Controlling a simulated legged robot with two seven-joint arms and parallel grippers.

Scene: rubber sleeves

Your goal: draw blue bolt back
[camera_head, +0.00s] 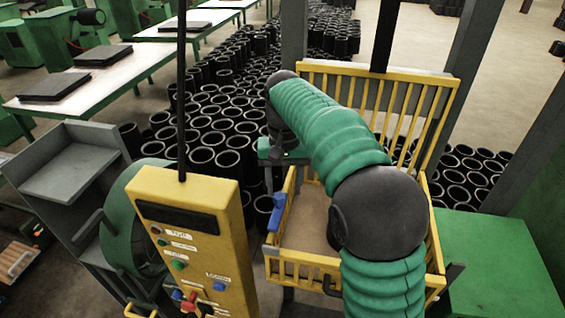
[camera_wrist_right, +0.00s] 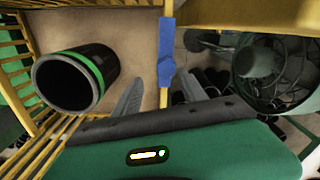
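The blue bolt (camera_head: 278,212) sits on the left edge of the yellow barred cage (camera_head: 440,225). In the right wrist view the blue bolt (camera_wrist_right: 166,62) runs along the yellow edge, with a wider knob in its middle. My right gripper (camera_wrist_right: 160,80) is open; its two grey fingers stand apart, one on each side of the bolt's line. The bolt appears between the fingertips, with no clear contact. In the head view the right gripper (camera_head: 272,176) is small and partly hidden, just above the bolt. My left gripper is not in view.
A black sleeve with a green band (camera_wrist_right: 75,80) lies in the cage. A yellow control panel (camera_head: 190,240) stands left of the cage, near a round green caged machine (camera_head: 135,225). Many black sleeves (camera_head: 225,130) stand on the floor behind. A green surface (camera_head: 490,265) lies right.

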